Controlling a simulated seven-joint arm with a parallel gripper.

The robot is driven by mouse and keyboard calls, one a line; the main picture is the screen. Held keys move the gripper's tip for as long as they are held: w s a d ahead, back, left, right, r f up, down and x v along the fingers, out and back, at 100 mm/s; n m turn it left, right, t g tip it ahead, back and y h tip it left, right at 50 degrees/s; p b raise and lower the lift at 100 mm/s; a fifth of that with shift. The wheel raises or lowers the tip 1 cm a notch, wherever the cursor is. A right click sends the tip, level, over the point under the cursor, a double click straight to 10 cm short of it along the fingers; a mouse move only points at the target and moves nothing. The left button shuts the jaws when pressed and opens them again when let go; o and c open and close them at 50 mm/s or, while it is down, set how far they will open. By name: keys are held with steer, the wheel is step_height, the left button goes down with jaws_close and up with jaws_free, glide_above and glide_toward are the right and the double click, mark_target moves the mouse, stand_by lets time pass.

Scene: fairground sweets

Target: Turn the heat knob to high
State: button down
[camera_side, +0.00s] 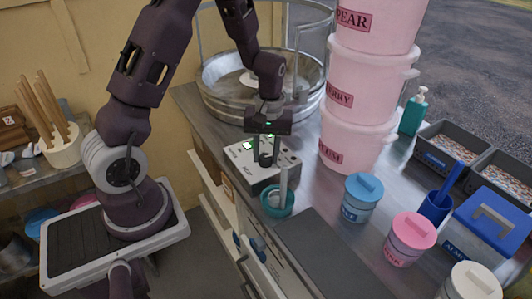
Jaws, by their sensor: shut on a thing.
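A small metal control box (258,177) sits on the counter in front of the candy floss machine, with green-lit parts on its top face. My gripper (266,157) points down over the box and is shut on a dark knob (265,160) on its top. The knob's pointer and any heat markings are too small or hidden to read. The fingers partly cover the knob.
A teal holder (278,199) with an upright pale stick stands against the box's front. The round metal machine bowl (223,99) is behind. Stacked pink tubs (357,138) rise to the right. Lidded jars, including a blue-lidded one (362,200), stand front right. A dark mat (325,254) lies in front.

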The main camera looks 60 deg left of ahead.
mark_target(266, 158)
steer(key=m, duration=0.5)
steer(key=shift+m, duration=0.3)
steer(key=m, duration=0.4)
steer(key=shift+m, duration=0.3)
steer(key=shift+s, duration=0.1)
steer(key=c, duration=1)
jaws_free()
steer(key=r, duration=0.7)
steer(key=shift+d, duration=0.2)
